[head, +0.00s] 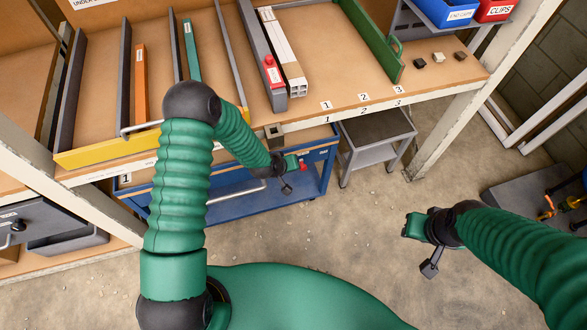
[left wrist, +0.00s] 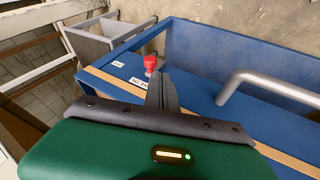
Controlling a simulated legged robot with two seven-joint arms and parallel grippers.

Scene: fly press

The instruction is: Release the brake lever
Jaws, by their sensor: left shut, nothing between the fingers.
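The brake lever shows as a red knob (left wrist: 150,63) on the top edge of the blue cart (left wrist: 205,50) in the left wrist view. Two small white labels lie beside it. In the head view a bit of red (head: 303,166) shows at my left gripper (head: 293,164), over the blue cart (head: 320,180). The left fingers (left wrist: 160,90) are shut and empty, and in the left wrist view their tips appear just below the knob. I cannot tell whether they touch it. My right gripper (head: 412,227) is over the floor, away from the cart; its fingers are unclear.
A silver handle (head: 237,193) sticks out from the cart's front. A wooden workbench (head: 310,100) with dividers and bars stands above the cart. A grey trolley (head: 375,128) stands right of the cart. The floor (head: 350,220) in front is open.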

